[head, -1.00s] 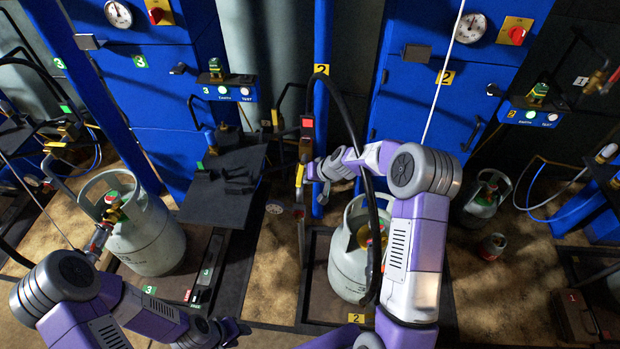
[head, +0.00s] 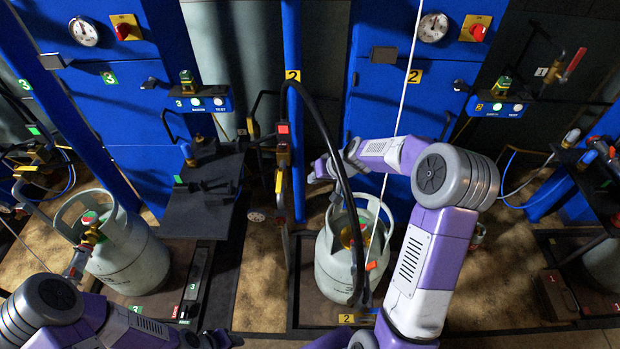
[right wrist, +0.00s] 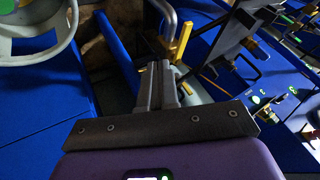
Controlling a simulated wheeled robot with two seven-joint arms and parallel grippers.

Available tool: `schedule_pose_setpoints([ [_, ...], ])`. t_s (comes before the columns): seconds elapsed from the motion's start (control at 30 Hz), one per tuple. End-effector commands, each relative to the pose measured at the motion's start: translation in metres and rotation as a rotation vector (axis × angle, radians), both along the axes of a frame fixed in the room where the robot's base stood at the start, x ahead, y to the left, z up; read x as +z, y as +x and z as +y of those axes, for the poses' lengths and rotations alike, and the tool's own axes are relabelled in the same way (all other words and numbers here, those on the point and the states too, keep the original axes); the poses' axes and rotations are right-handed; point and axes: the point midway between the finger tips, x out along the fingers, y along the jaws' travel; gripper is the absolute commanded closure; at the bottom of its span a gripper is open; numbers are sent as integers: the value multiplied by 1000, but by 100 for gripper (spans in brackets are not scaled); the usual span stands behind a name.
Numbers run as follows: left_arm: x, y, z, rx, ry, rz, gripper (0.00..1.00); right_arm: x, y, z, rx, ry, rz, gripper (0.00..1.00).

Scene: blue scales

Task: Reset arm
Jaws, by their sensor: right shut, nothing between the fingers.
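My right arm comes in from the lower right and bends at the elbow. Its gripper (head: 318,172) is in front of the blue cabinet, behind the black hose and right of the blue post. In the right wrist view its two fingers (right wrist: 167,82) are together with nothing between them. My left arm lies at the lower left. Its dark gripper (head: 215,341) is cut off by the bottom edge of the head view, and its jaws cannot be made out.
A grey gas cylinder (head: 330,265) stands on scale 2, below my right forearm, with a black hose (head: 335,150) arching over it. Another cylinder (head: 130,262) stands at left. A dark shelf (head: 205,210) juts out between them. A blue post (head: 293,100) rises near my right gripper.

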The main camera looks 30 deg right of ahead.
Motion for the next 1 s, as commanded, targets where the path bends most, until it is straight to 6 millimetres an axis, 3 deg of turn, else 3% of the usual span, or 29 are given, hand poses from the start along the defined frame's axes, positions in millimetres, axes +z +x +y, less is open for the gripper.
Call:
schedule_pose_setpoints([
  [0.5, 0, 0, 0, 0, 0, 1, 57, 1, -1, 0, 0, 0, 0, 100],
  [0.57, 1, 0, 0, 0, 0, 1, 57, -3, -2, 3, 1, 2, 8, 100],
  [0.67, 4, 0, 0, 0, 0, 0, 57, -25, -12, 18, 4, 6, 53, 100],
  [0.77, 11, 0, 0, 0, 0, 0, 57, -66, -35, 50, 12, 10, 138, 100],
  [0.83, 17, 0, 0, 0, 0, 0, 57, -99, -62, 79, 23, 9, 209, 100],
  [1.0, 31, 0, 0, 0, 0, 0, 57, -161, -149, 147, 70, 4, 364, 100],
])
